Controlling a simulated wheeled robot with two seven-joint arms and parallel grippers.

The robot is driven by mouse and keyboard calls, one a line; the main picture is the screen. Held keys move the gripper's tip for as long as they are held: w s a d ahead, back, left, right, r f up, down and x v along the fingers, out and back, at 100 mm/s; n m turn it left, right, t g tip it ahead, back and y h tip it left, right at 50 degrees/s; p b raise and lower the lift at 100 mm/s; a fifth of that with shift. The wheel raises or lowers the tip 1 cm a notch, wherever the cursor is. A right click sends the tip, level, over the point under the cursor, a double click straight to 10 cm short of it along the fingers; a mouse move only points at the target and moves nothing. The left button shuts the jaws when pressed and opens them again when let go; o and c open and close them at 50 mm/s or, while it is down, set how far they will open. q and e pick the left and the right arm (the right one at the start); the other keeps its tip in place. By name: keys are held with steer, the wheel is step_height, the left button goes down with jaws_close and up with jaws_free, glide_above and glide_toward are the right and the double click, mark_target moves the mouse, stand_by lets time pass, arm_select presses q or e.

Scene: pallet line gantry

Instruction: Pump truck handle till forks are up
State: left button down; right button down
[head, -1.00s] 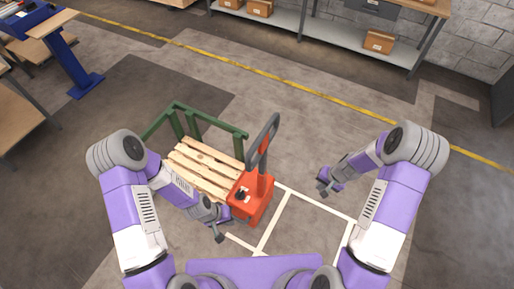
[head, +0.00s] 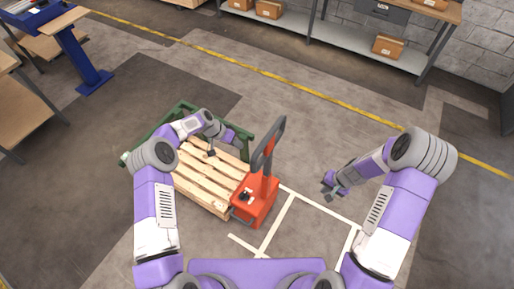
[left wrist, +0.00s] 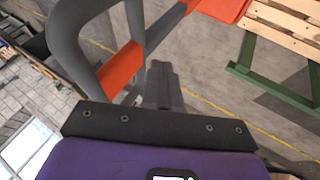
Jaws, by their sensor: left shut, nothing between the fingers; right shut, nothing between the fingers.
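The orange pallet truck (head: 255,205) stands at the front end of a wooden pallet (head: 205,180). Its grey loop handle (head: 271,143) rises steeply from the orange body. The forks are hidden under the pallet. My left gripper (head: 244,147) is above the pallet, just left of the handle, shut and empty. In the left wrist view its shut fingers (left wrist: 165,85) point past the large handle loop (left wrist: 72,50), which is close on their left. I cannot tell whether they touch it. My right gripper (head: 328,192) is shut and empty over the floor right of the truck.
A green frame (head: 160,125) stands around the far side of the pallet. White floor lines (head: 277,225) run by the truck. A shelf with boxes (head: 388,46) stands at the back right, and a blue stand (head: 88,62) at the back left. The floor between is clear.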

mark_target(264, 151)
arm_select(q)
step_height(264, 151, up, 3)
steer(key=w+a+m, duration=0.1)
steer(key=w, duration=0.2)
steer(key=s+d+f, duration=0.1)
steer(key=d+f, duration=0.7)
steer(key=d, duration=0.1)
steer(key=shift+s, duration=0.3)
steer(key=shift+d, duration=0.1)
stand_by(0.3)
steer(key=shift+s+d, duration=0.45)
steer(key=shift+d, duration=0.3)
steer(key=shift+s+d, duration=0.45)
steer(key=shift+d, duration=0.3)
steer(key=shift+r, duration=0.1)
arm_select(e)
steer(key=c, duration=0.9)
jaws_free()
steer(key=shift+o, duration=0.2)
